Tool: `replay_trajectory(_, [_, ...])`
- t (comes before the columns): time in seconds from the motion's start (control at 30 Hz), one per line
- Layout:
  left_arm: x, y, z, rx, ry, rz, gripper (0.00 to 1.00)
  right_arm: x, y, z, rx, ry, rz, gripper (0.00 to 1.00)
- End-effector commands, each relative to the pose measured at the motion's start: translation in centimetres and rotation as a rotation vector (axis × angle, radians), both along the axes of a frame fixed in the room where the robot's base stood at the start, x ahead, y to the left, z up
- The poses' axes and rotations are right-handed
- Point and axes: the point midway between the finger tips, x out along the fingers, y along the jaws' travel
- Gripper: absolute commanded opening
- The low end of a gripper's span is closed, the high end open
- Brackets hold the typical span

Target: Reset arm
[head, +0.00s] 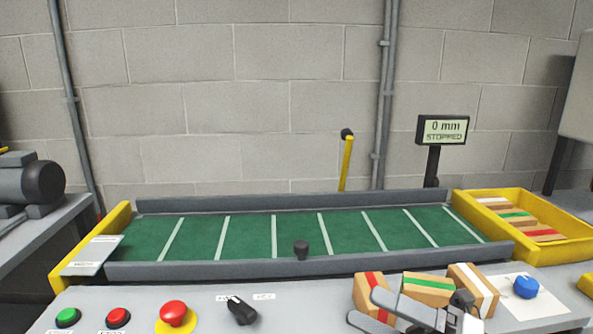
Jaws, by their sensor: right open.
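My right gripper (366,307) is at the bottom right of the head view. It is open, with its fingers pointing left and apart. It overlaps the lower part of several boxes in the picture: one with a red stripe (374,281), one with a green stripe (428,284) and one with a white stripe (484,284). I cannot tell whether it touches them. Nothing shows clearly held between its fingers. My left gripper is not in view.
A green conveyor belt (250,237) is empty; its display (442,131) reads 0 mm, STOPPED. A yellow bin (537,255) with striped boxes stands right. In front are a green button (68,317), red button (118,318), red mushroom button (174,312), black selector (241,311) and blue knob (526,287).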

Motion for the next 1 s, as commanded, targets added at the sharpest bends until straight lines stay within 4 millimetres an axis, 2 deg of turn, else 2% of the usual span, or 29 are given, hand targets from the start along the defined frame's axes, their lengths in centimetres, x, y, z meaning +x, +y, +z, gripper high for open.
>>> replay_trajectory(0.03, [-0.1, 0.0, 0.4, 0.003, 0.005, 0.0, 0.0, 0.6, -0.5, -0.4, 0.184, 0.202, -0.087, 0.74])
replay_trajectory(0.07, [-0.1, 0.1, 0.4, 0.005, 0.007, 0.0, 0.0, 1.2, -1.1, -1.1, 0.285, 0.325, -0.141, 0.74])
replay_trajectory(0.17, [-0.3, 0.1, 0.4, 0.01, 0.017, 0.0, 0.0, 2.1, -3.5, -5.8, 0.599, 0.757, -0.327, 0.74])
replay_trajectory(0.2, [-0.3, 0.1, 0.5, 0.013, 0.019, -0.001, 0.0, 1.8, -4.3, -8.5, 0.713, 0.939, -0.4, 0.74])
replay_trajectory(0.27, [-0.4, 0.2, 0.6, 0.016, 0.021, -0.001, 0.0, 0.5, -5.0, -12.7, 0.859, 1.192, -0.502, 0.74])
replay_trajectory(0.3, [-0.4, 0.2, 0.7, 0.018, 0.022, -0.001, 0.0, -0.6, -5.1, -15.2, 0.934, 1.333, -0.557, 0.74])
replay_trajectory(0.33, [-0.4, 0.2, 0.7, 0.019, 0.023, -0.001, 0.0, -1.6, -5.1, -16.9, 0.983, 1.431, -0.594, 0.74])
replay_trajectory(0.4, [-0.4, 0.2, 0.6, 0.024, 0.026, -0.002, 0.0, -3.9, -4.8, -20.0, 1.073, 1.622, -0.665, 0.74])
replay_trajectory(0.5, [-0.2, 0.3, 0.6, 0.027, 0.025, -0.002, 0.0, -6.8, -4.1, -22.9, 1.154, 1.816, -0.733, 0.74])
replay_trajectory(0.6, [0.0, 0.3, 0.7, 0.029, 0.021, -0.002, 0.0, -8.5, -3.6, -24.4, 1.194, 1.924, -0.77, 0.74])
replay_trajectory(0.67, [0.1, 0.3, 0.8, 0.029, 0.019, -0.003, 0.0, -9.0, -3.4, -24.8, 1.205, 1.953, -0.781, 0.74])
replay_trajectory(1.0, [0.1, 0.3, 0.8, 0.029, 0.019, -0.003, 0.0, -9.0, -3.4, -24.8, 1.205, 1.953, -0.781, 0.74])
